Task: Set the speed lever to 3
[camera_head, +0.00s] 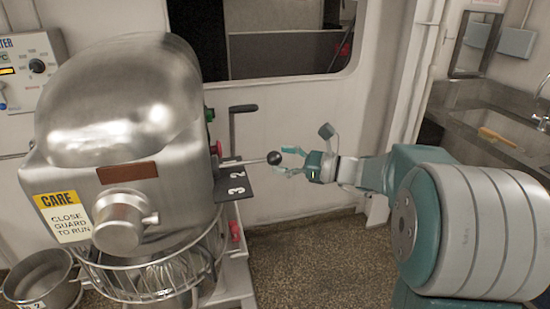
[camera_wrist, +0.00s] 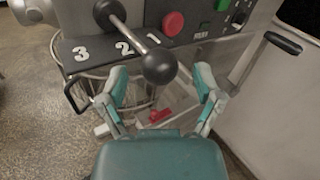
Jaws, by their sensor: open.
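The speed lever is a metal rod with a black ball knob (camera_head: 274,158) on the right side of the mixer (camera_head: 120,110). In the wrist view the knob (camera_wrist: 159,66) stands in front of the dark number plate (camera_wrist: 100,48), which reads 3, 2, 1 from left to right. The rod crosses the plate near the 1 and 2; its exact setting is hard to tell. My gripper (camera_head: 292,160) is open, just right of the knob in the head view. In the wrist view its fingers (camera_wrist: 160,88) are spread to either side below the knob, with nothing held.
A red button (camera_wrist: 173,25) and a green button (camera_wrist: 222,4) sit beside the plate. A black-handled crank (camera_wrist: 283,43) stands to the right. A wire guard and bowl (camera_head: 150,275) are below the mixer head. A sink counter (camera_head: 490,120) is at right.

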